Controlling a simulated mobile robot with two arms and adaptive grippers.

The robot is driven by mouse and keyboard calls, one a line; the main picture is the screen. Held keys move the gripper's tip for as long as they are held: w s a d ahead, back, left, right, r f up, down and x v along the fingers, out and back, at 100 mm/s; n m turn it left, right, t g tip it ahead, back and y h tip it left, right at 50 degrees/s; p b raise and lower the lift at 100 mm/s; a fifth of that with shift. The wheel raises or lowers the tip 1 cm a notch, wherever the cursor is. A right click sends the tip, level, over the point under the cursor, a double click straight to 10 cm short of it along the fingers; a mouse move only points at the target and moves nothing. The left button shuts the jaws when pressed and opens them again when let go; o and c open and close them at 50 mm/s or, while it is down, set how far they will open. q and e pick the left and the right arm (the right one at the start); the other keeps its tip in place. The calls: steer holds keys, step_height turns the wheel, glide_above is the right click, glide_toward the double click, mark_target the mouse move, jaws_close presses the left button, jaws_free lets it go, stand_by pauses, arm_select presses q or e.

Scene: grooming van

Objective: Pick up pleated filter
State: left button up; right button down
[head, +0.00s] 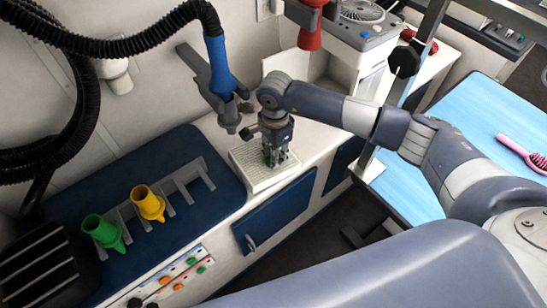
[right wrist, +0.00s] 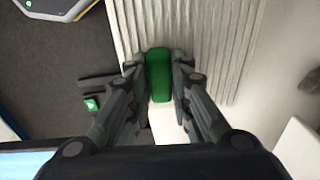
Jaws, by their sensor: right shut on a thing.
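The pleated filter (head: 250,170) is a whitish, ribbed, flat block at the front edge of the white counter in the head view. In the right wrist view its pale parallel pleats (right wrist: 222,45) fill the upper middle. A green grip tab (right wrist: 158,75) stands between my fingers there. My right gripper (head: 277,157) points down over the filter and is shut on its green tab, with a finger on each side. The gripper hides part of the filter. I cannot tell whether the filter rests on the counter or is slightly raised. My left gripper is not in view.
A blue nozzle (head: 219,68) on a black hose hangs close behind my right gripper. Green (head: 103,231) and yellow (head: 149,203) nozzles sit in a grey rack at left. A blue-topped table (head: 450,125) with a pink brush (head: 522,153) is at right.

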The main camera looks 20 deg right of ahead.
steer(key=shift+s+a+r+b, duration=0.15)
steer(key=shift+r+b, duration=0.15)
steer(key=shift+r, duration=0.25)
steer(key=shift+s+d+r+b, duration=0.15)
steer(key=shift+r+b, duration=0.1)
steer(key=shift+r, duration=0.25)
steer(key=s+a+r+b, duration=0.1)
steer(key=s+a, duration=0.1)
steer(key=s, duration=0.5)
steer(key=s+a+b, duration=0.2)
steer(key=s, duration=0.5)
steer(key=shift+s+a+r, duration=0.35)
steer(key=shift+a, duration=0.05)
